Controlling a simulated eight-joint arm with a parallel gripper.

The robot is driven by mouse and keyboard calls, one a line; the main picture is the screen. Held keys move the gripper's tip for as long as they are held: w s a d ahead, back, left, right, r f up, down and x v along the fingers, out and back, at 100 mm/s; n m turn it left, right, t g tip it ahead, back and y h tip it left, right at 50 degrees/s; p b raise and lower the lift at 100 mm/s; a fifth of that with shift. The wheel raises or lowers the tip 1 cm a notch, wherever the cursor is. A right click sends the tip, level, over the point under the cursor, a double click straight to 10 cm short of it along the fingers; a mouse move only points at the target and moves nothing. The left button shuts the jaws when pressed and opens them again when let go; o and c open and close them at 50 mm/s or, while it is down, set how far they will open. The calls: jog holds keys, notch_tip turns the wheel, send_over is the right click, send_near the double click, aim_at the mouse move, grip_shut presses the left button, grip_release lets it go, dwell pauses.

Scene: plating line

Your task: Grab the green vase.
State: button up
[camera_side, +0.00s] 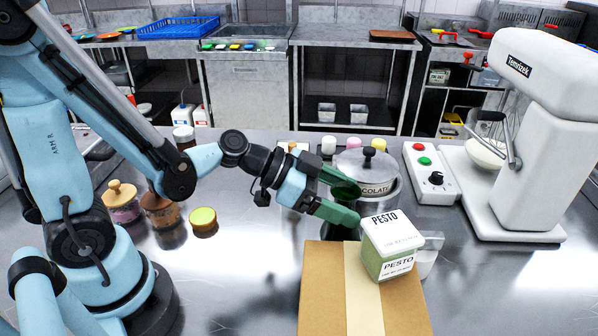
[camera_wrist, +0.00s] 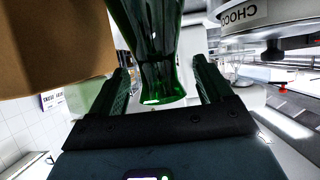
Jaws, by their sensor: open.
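The green vase (camera_wrist: 152,45) is dark, glossy and see-through. In the wrist view it stands between the two fingers of my gripper (camera_wrist: 163,80), with a gap visible on each side. In the side view my gripper (camera_side: 348,200) reaches in from the left with green fingers spread around the vase (camera_side: 346,191). The near finger hides part of the vase there. The jaws are open, and I see no firm contact.
A cardboard box (camera_side: 322,285) with a pesto tub (camera_side: 391,247) on it stands close in front. A chocolate pot (camera_side: 378,187) with a lid is right behind the vase. A control box (camera_side: 431,172) and white mixer (camera_side: 540,120) stand to the right. Jars (camera_side: 160,210) stand left.

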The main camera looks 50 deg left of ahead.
jog(key=shift+w+d+f, duration=0.15)
jog(key=shift+w+d, duration=0.1)
